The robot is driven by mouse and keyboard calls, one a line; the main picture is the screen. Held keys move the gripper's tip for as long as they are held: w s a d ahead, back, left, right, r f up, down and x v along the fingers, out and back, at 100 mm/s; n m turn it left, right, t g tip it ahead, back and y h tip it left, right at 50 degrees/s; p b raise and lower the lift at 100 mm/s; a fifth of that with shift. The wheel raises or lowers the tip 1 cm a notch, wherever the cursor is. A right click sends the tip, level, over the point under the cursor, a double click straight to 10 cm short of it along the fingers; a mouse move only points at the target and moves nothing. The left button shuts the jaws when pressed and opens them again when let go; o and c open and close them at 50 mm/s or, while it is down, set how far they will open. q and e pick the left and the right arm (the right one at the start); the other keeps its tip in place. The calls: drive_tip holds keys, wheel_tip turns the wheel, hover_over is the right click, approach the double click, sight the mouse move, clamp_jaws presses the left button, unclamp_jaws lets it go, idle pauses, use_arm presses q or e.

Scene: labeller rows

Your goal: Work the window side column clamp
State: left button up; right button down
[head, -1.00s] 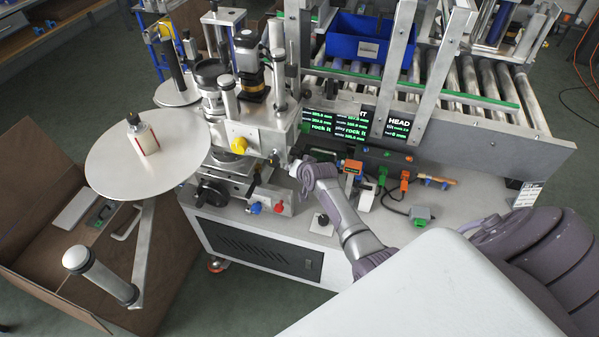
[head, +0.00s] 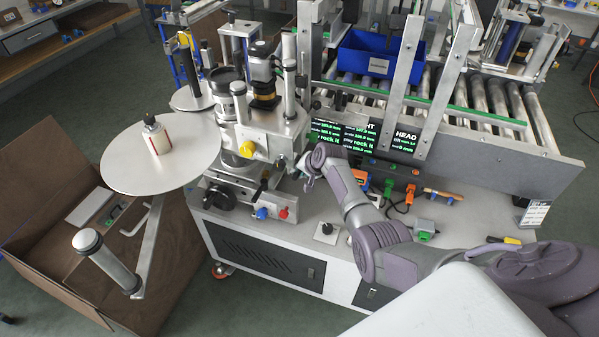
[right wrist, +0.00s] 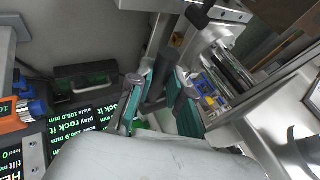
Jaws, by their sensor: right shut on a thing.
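The labeller head (head: 270,130) stands on the grey bench, with upright metal columns and a yellow knob (head: 247,149). My right gripper (head: 303,180) is low against its right side, by the foot of the column (head: 289,75). In the right wrist view, its teal-padded fingers (right wrist: 161,98) are shut on a slim piece at the column clamp. My left gripper is not in view.
A red knob (head: 283,213) and a blue knob (head: 261,213) sit low at the front. Dark displays (head: 345,135) stand close behind my right wrist. Orange and green connectors with cables lie to its right. A round disc (head: 160,170) juts out left, above an open carton (head: 50,230).

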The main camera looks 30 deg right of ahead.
drive_tip(key=c, duration=1.1)
unclamp_jaws()
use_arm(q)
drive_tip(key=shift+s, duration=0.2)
use_arm(e)
drive_tip(key=v, duration=1.2)
drive_tip(key=shift+f, duration=0.1)
